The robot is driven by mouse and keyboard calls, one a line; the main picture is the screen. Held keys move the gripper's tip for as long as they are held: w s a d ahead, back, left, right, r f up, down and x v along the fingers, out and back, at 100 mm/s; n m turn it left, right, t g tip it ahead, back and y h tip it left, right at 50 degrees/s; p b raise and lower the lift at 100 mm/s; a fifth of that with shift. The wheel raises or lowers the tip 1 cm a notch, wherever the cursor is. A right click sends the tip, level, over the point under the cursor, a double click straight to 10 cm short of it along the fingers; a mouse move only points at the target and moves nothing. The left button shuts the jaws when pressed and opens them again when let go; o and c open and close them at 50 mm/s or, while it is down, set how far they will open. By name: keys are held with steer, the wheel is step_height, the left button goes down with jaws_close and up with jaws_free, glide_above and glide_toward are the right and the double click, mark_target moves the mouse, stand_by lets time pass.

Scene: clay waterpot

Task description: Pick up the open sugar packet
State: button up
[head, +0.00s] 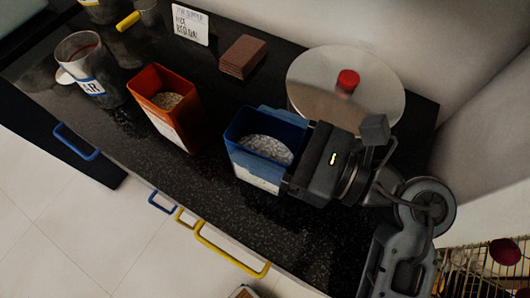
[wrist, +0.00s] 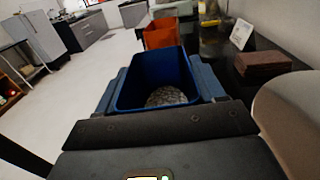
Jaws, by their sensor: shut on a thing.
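The open sugar packet appears to be the blue, open-topped, box-shaped packet (head: 256,172) with pale, whitish contents and a white label at the front of the dark counter. It also fills the middle of the wrist view (wrist: 150,80), where its open top and contents show. My gripper (head: 266,142) reaches it from the right and is shut on it. In the wrist view its fingers lie along the packet's left and right sides (wrist: 157,85). The packet looks upright; I cannot tell whether its base touches the counter.
An orange open packet (head: 168,110) stands to the left, with a grey labelled cup (head: 95,72) beyond. A round silver lid or plate with a red knob (head: 347,82) is behind my gripper. A brown block (head: 243,57) and a white card (head: 190,24) stand at the back.

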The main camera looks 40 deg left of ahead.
steer(key=c, duration=0.4)
steer(key=shift+r, duration=0.1)
steer(key=shift+r, duration=0.45)
step_height(320, 180, up, 3)
steer(key=shift+f, duration=0.15)
steer(key=s+d+r, duration=0.5)
steer(key=d+r, duration=0.2)
steer(key=d, duration=0.3)
steer(key=shift+d+r, duration=0.15)
steer(key=shift+d, duration=0.2)
steer(key=shift+w, duration=0.1)
